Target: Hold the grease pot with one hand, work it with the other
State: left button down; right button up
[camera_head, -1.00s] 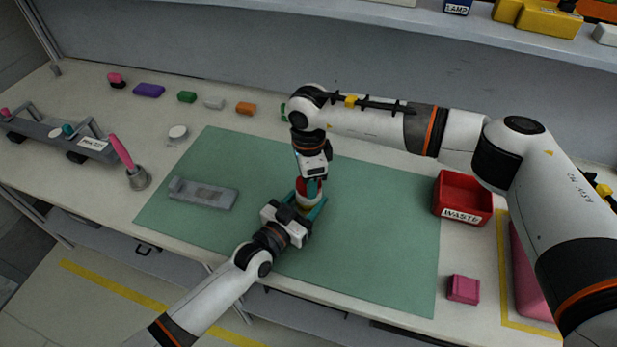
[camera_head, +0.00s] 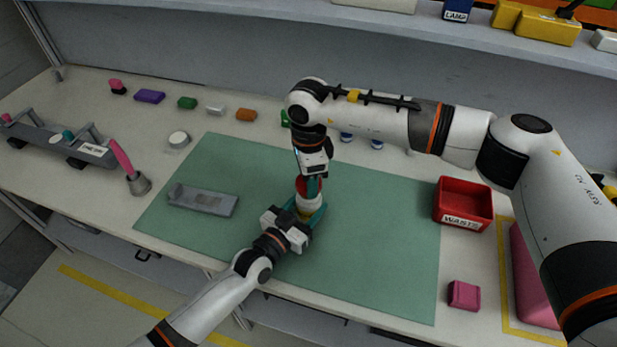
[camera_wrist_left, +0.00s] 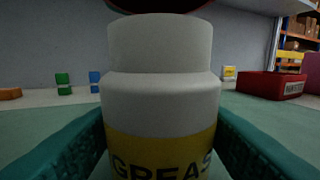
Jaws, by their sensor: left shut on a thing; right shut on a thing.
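The grease pot (camera_wrist_left: 160,100) is white with a yellow label and fills the middle of the left wrist view, upright. In the head view the pot (camera_head: 310,203) is small and partly hidden by both grippers. My left gripper (camera_head: 304,215) is shut around its body, one teal finger on each side. My right gripper (camera_head: 310,184) comes from above and is shut on the red lid (camera_wrist_left: 160,5) at the pot's top. The lid shows only as a dark red underside at the top edge of the wrist view; I cannot tell whether it still touches the pot.
The green mat (camera_head: 380,240) is mostly clear. A grey plate (camera_head: 202,200) lies on its left. A red waste bin (camera_head: 463,204) and a pink block (camera_head: 464,295) stand right.

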pick_arm(q)
jog(key=shift+f, duration=0.1)
pick_arm(e)
notch_tip(320, 180, up, 4)
jog(key=shift+f, duration=0.25)
pick_arm(q)
jog(key=shift+c, duration=2.4)
grip_release()
